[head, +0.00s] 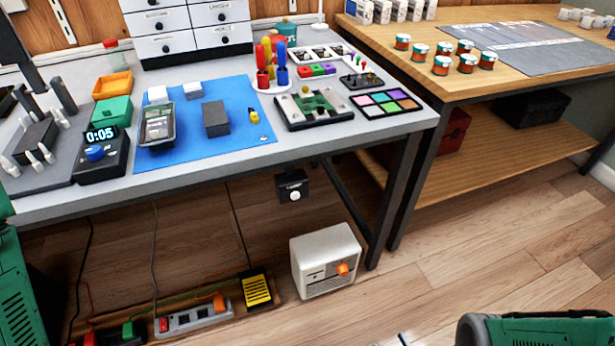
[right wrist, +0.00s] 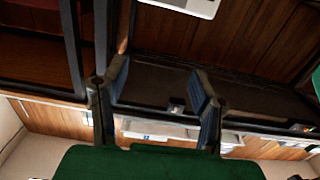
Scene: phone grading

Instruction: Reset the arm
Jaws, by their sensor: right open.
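My right gripper (right wrist: 160,80) is open in the right wrist view, with its two dark fingers spread and nothing between them. It points toward the dark underside of a bench, apart from any object. In the head view the green housing of my right arm shows at the bottom right, below and right of the workbench (head: 330,146). Part of my green left arm shows at the lower left edge of the head view, and its gripper is out of frame.
The bench holds a timer (head: 100,150), a green bin (head: 112,111), an orange bin (head: 112,85) and a colored tray (head: 386,102). A wooden table (head: 480,88) stands right.

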